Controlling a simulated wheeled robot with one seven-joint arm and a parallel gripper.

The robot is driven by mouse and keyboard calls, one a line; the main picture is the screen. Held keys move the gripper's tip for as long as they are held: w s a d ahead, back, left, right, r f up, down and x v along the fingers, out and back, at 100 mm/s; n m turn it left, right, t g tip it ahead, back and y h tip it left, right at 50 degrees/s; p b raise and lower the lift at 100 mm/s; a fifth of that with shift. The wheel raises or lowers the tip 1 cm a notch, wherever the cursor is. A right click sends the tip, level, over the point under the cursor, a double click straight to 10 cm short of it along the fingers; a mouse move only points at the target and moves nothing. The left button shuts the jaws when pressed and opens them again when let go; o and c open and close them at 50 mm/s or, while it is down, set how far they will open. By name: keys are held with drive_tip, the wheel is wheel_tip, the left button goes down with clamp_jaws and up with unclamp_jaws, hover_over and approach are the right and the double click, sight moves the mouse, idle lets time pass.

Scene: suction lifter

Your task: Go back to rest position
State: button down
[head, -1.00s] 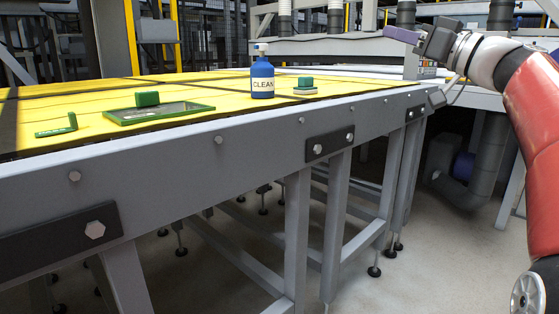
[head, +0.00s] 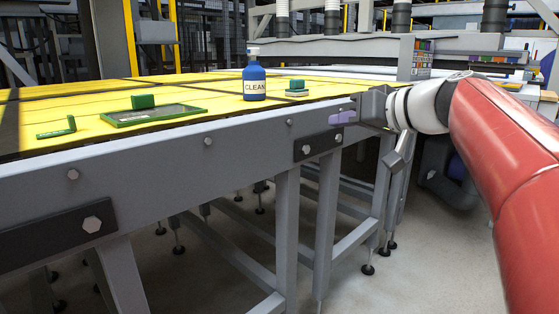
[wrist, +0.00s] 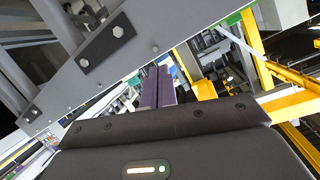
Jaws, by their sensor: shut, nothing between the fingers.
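My gripper (head: 343,118) is in front of the grey side rail of the table, near its right part, with purple fingers pointing left. The wrist view shows the purple fingers (wrist: 156,88) close together with nothing between them. My red arm comes in from the right edge. My gripper appears apart from every object on the table.
The yellow-topped table (head: 190,86) carries a blue CLEAN bottle (head: 255,84), a green block on a pale stack (head: 297,87), a green-framed panel (head: 152,115) with a green block (head: 143,101), and a small green tool (head: 57,131). Open floor lies right of the table.

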drive_tip(key=s+d+f+m+g+h, duration=0.1)
drive_tip(key=s+f+g+h, duration=0.1)
drive_tip(key=s+f, duration=0.6)
drive_tip(key=s+d+f+m+g+h+p, duration=0.1)
drive_tip(key=s+f+h, duration=0.3)
drive_tip(key=s+f, duration=0.4)
drive_tip(key=s+d+f+m+g+h+p, duration=0.1)
drive_tip(key=s+f+m+g+h, duration=0.1)
drive_tip(key=s+f, duration=0.7)
wheel_tip(320, 180, down, 4)
drive_tip(key=shift+d+r+g+h, duration=0.1)
drive_tip(key=shift+d+g+h, duration=0.2)
drive_tip(key=shift+h, duration=0.4)
